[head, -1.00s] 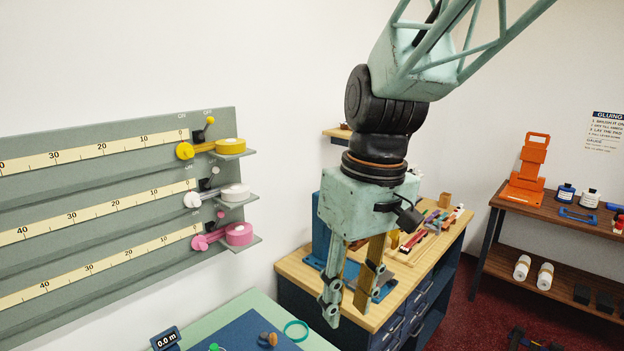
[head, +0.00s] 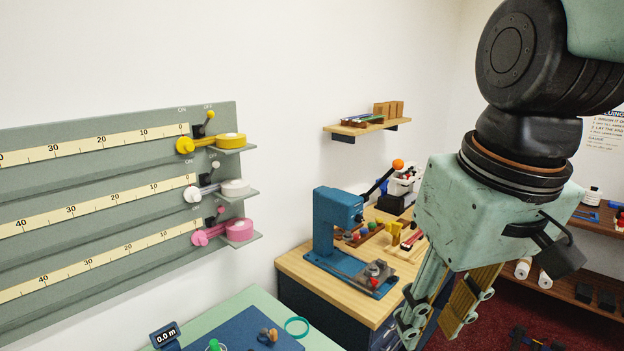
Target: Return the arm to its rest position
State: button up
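My gripper (head: 428,325) hangs at the right of the head view, pointing down in front of the wooden bench's right end. Its two fingers are apart and nothing shows between them. Part of the bench and the floor behind are hidden by it. My arm comes in from the top right corner.
A grey wall panel (head: 100,225) with scales and yellow, white and pink rolls is at left. A blue press (head: 338,225) stands on the wooden bench (head: 300,268). A wall shelf (head: 366,126) is behind. A green counter (head: 235,305) with a blue mat is at lower left.

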jog(key=s+d+m+t+b, duration=0.1)
jog(key=s+d+m, duration=0.1)
jog(key=s+d, duration=0.3)
jog(key=shift+s+f+m+t+h, duration=0.2)
jog(key=shift+s+m+t+h, duration=0.15)
jog(key=shift+s, duration=1.5)
